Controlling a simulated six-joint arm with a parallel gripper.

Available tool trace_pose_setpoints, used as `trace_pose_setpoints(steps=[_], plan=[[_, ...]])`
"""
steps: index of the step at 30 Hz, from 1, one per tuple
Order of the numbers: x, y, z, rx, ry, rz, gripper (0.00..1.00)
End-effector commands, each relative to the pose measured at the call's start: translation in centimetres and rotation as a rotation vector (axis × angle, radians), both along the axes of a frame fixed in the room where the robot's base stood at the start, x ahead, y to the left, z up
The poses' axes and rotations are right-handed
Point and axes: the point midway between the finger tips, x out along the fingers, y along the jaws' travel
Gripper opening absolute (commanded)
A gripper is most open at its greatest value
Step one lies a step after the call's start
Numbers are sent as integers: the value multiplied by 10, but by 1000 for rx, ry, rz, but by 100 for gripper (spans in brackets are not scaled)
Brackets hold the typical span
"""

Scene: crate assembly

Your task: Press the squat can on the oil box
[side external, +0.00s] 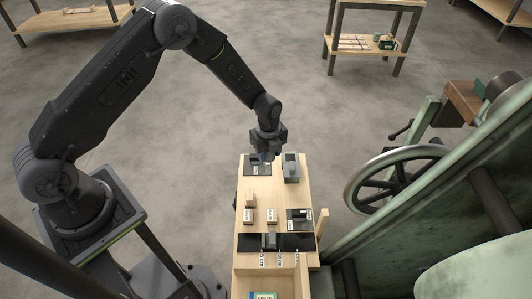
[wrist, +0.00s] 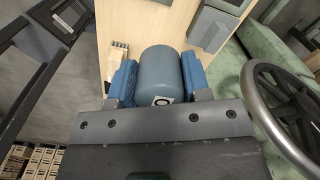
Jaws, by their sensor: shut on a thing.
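My gripper (side external: 267,154) is over the far left end of the wooden work table (side external: 277,185). In the wrist view, its two blue fingers (wrist: 160,82) are shut on the sides of a squat blue-grey can (wrist: 158,65). A small black-and-white mark shows on the can's near end. In the side view the can is mostly hidden by the gripper. A grey box (side external: 291,171) stands just right of the gripper; a grey block (wrist: 209,28) shows at the upper right of the wrist view. I cannot tell whether it is the oil box.
A dark mat (side external: 251,170) lies under the gripper. Small pale blocks (side external: 271,216), a dark pad (side external: 299,222) and a dark strip with a grey block (side external: 269,240) are nearer. A wooden crate (side external: 246,284) is at the near end. A large handwheel (side external: 355,190) stands right of the table.

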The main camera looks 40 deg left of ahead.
Motion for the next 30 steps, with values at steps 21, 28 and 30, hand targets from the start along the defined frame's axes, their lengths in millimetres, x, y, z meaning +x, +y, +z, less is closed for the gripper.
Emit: trace_pose_setpoints(steps=[21, 28, 30], plan=[[105, -5, -10, 1, 2, 0, 25], [105, -5, -27, 1, 4, 0, 25], [105, -5, -35, 1, 4, 0, 25]])
